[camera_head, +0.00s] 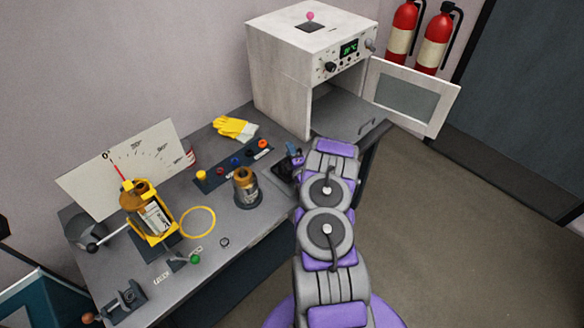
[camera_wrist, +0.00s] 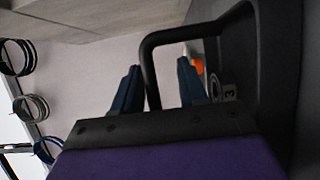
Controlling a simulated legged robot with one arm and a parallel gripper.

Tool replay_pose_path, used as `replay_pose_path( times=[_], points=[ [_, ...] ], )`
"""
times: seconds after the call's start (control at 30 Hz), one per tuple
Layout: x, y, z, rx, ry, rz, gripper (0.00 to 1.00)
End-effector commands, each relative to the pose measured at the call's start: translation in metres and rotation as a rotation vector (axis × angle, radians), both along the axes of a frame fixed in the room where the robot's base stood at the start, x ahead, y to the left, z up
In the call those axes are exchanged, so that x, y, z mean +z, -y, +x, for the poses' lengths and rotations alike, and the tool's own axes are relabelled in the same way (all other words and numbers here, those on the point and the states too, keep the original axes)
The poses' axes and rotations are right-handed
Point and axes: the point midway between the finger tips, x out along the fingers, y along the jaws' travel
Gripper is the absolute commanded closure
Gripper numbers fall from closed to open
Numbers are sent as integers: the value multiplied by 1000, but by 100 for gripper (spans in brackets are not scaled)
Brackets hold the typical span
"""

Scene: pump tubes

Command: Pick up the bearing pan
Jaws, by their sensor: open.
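In the wrist view, a black pan-like thing (camera_wrist: 272,75), which I take to be the bearing pan, fills the right side. Its black bent handle (camera_wrist: 195,32) loops over to the left, and one leg of it passes between my fingers. A small grey ring marked 3 (camera_wrist: 228,93) shows near its lower part. My gripper (camera_wrist: 158,65) is open, with a blue finger on each side of the handle leg; I cannot tell whether either touches it. In the head view, my gripper (camera_head: 291,160) is small and dark at the bench's right end, and the pan there is mostly hidden by my arm.
A white oven (camera_head: 290,75) with its door (camera_head: 415,95) open stands behind my gripper. On the bench (camera_head: 235,222) are a brass cylinder (camera_head: 246,188), a strip with coloured knobs (camera_head: 218,175), yellow gloves (camera_head: 235,127), a yellow ring (camera_head: 198,222) and a dial stand (camera_head: 150,215).

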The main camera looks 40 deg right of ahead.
Motion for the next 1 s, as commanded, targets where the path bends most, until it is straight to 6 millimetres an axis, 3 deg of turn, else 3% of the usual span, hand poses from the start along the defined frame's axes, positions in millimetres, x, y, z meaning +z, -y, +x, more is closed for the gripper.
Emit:
replay_pose_path(
  times=[0.23,0.67,1.0],
  points=[
    [3,-5,2,1,0,-4,58],
    [-1,1,1,0,-2,3,99],
    [-2,-2,1,0,-6,1,100]
  ],
)
